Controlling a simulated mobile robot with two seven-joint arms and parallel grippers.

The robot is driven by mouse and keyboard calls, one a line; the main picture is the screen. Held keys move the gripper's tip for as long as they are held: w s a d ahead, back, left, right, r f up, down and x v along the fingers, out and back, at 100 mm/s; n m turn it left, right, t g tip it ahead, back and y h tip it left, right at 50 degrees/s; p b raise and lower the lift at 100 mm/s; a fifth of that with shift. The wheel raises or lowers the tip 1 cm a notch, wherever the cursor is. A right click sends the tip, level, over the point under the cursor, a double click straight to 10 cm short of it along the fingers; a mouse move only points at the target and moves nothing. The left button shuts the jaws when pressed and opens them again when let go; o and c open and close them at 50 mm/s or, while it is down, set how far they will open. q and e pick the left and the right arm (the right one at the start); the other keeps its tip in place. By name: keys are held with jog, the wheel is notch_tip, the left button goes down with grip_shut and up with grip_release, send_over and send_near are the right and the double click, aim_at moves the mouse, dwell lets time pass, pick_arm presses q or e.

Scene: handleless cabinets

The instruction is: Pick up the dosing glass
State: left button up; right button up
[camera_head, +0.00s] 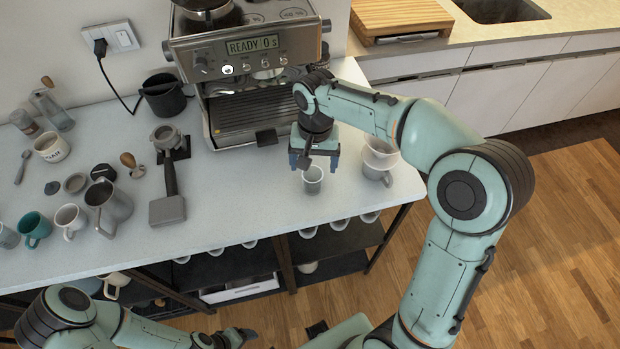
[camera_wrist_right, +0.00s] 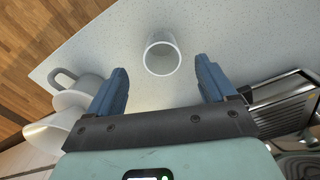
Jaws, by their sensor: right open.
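The dosing glass (camera_head: 313,182) is a small clear cup standing upright on the light counter, in front of the coffee machine. In the right wrist view the dosing glass (camera_wrist_right: 162,55) appears just beyond the fingertips, roughly centred between them. My right gripper (camera_head: 314,163) is above and just behind the glass in the head view, fingers spread to either side. The right gripper (camera_wrist_right: 160,76) is open with nothing between its fingers. My left gripper (camera_head: 238,337) is low at the bottom edge, in front of the counter; its jaw opening is unclear.
A mug with a white cone dripper (camera_head: 380,155) stands close to the right of the glass. The coffee machine (camera_head: 245,110) is behind. The counter just left of the glass is clear.

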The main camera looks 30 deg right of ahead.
aim_at(314, 172)
notch_tip(314, 172, down, 4)
jog(key=shift+f, duration=0.1)
jog(key=shift+w+f, duration=0.15)
jog(key=shift+f, duration=1.2)
jog(key=shift+w+f, duration=0.1)
jog(key=shift+f, duration=1.25)
pick_arm(q)
jog(key=shift+s+f, duration=0.25)
jog(key=shift+f, duration=0.05)
pick_arm(e)
jog(key=c, duration=1.1)
jog(key=shift+r, duration=0.15)
